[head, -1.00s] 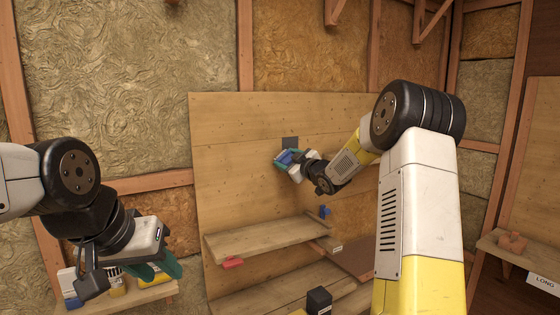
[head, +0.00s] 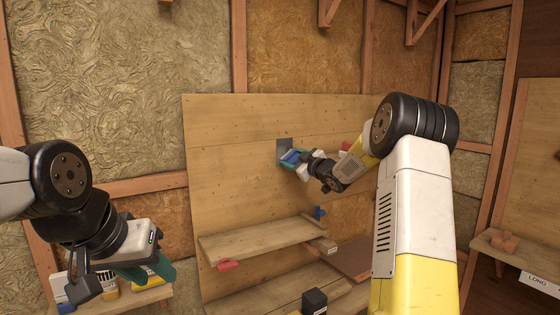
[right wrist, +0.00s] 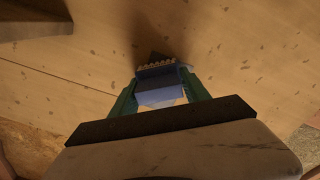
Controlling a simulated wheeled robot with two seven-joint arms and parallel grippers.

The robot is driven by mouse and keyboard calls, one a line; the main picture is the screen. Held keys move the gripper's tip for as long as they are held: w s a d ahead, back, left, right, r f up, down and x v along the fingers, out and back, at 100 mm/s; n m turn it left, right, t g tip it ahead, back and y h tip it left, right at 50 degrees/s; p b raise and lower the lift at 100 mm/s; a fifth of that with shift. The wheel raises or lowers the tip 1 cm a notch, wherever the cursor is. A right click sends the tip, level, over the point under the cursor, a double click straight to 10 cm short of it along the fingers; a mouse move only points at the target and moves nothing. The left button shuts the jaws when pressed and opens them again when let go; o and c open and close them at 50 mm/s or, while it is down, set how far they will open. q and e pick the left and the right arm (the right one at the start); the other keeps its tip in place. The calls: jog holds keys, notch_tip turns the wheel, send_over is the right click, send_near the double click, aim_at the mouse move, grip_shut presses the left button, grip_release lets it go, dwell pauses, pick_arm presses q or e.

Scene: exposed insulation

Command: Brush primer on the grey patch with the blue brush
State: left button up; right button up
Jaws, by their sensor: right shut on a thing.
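The grey patch (head: 284,143) is a small dark square on the upright plywood panel. My right gripper (head: 292,158) is shut on the blue brush (right wrist: 160,94), whose bristle end points at the panel. In the head view the gripper and brush cover the lower part of the patch. In the right wrist view a dark piece of the patch (right wrist: 158,56) shows just beyond the pale bristles. I cannot tell whether the bristles touch it. My left gripper (head: 150,272) hangs at the lower left, away from the panel; its green fingers are seen partly, their gap unclear.
A wooden shelf (head: 262,240) juts out below the patch, with a red item (head: 228,265) at its front edge and a blue item (head: 319,213) nearby. A black box (head: 314,300) stands lower. Containers (head: 110,288) stand behind my left gripper. The panel around the patch is clear.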

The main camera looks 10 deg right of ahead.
aim_at(275, 146)
jog(key=shift+w+d, duration=0.25)
jog(key=shift+d, duration=0.35)
jog(key=shift+w+d, duration=0.25)
jog(key=shift+d, duration=0.3)
jog(key=shift+w+r, duration=0.1)
jog(key=shift+r, duration=0.6)
jog(key=shift+s+a, duration=0.55)
jog(key=shift+a, duration=0.6)
jog(key=shift+s+a, duration=0.5)
jog(key=shift+a, duration=0.65)
jog(key=shift+s+a, duration=0.55)
jog(key=shift+a, duration=0.6)
jog(key=shift+w+r, duration=0.1)
jog(key=shift+r, duration=0.55)
jog(key=shift+w+d, duration=0.45)
jog(key=shift+d, duration=0.7)
jog(key=shift+w+d, duration=0.5)
jog(key=shift+d, duration=0.65)
jog(key=shift+w+d, duration=0.45)
jog(key=shift+d, duration=0.7)
jog(key=shift+r, duration=0.85)
jog(key=shift+s+a, duration=0.45)
jog(key=shift+a, duration=0.75)
jog(key=shift+s+a, duration=0.45)
jog(key=shift+a, duration=0.7)
jog(key=shift+s+a, duration=0.45)
jog(key=shift+a, duration=0.75)
